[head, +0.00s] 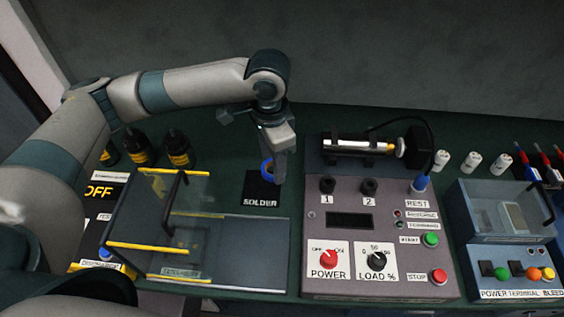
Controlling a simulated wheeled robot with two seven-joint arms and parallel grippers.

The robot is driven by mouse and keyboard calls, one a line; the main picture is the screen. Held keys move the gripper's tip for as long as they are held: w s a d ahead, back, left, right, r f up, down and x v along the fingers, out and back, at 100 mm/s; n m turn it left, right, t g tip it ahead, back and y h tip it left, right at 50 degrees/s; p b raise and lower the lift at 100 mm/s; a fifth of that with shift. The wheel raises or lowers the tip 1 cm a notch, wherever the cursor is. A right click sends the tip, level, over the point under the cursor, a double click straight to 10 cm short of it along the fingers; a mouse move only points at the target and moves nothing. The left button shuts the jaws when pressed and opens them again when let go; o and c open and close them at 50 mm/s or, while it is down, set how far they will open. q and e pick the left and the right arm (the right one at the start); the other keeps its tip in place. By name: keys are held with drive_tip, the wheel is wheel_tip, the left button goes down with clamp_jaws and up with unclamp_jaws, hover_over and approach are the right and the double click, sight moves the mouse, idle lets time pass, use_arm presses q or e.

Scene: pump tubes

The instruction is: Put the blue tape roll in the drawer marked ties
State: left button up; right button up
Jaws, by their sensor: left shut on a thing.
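The blue tape roll (266,169) shows as a small blue ring, partly hidden by my left gripper (277,173). The gripper points down and is shut on the roll, in front of and just above the black pad marked SOLDER (262,192). I cannot tell whether the roll touches the pad. No drawer marked ties can be made out. My right gripper is not in view.
A clear-covered box with yellow edges (158,215) stands to the left of the pad. A grey control panel (338,258) with POWER and LOAD dials stands to the right. Several dark bottles (177,148) stand behind the box. Green bench (220,165) shows between them.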

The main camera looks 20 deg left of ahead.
use_arm(q)
drive_tip(key=s+a+r+n, duration=0.3)
drive_tip(key=s+n, duration=0.1)
drive_tip(key=n, duration=0.5)
drive_tip(key=shift+a, duration=0.15)
drive_tip(key=shift+r, duration=0.1)
